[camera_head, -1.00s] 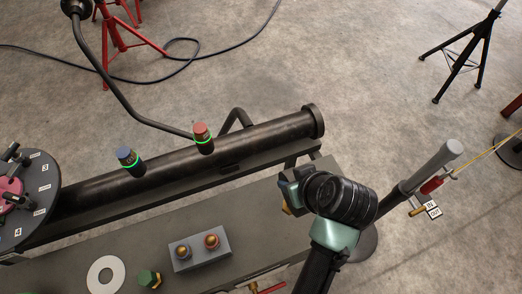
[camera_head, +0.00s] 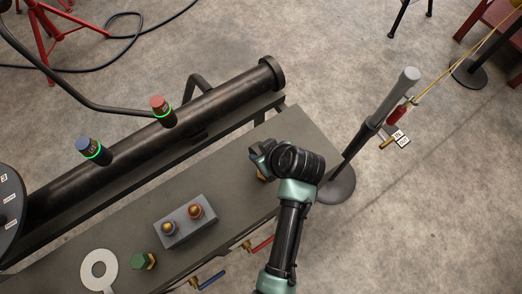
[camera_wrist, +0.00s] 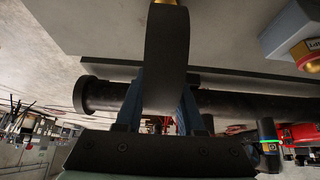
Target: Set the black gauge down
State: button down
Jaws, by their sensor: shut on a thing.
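The black gauge (camera_wrist: 165,60) is a dark rounded body with a brass end (camera_wrist: 168,2). In the wrist view it sits between the two blue fingers of my gripper (camera_wrist: 165,95), which is shut on it. The brass end points toward the grey bench top (camera_wrist: 225,35). In the head view my gripper (camera_head: 260,160) is over the right end of the bench (camera_head: 240,150). My wrist mostly hides the gauge there; a small bit of brass shows below the fingers. I cannot tell whether the gauge touches the bench.
A dark pipe (camera_head: 190,112) with blue and red caps runs behind. A grey-topped post (camera_head: 402,85) stands right of the bench.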

jog(key=c, duration=0.5)
grip_release()
jog(key=shift+f, duration=0.1)
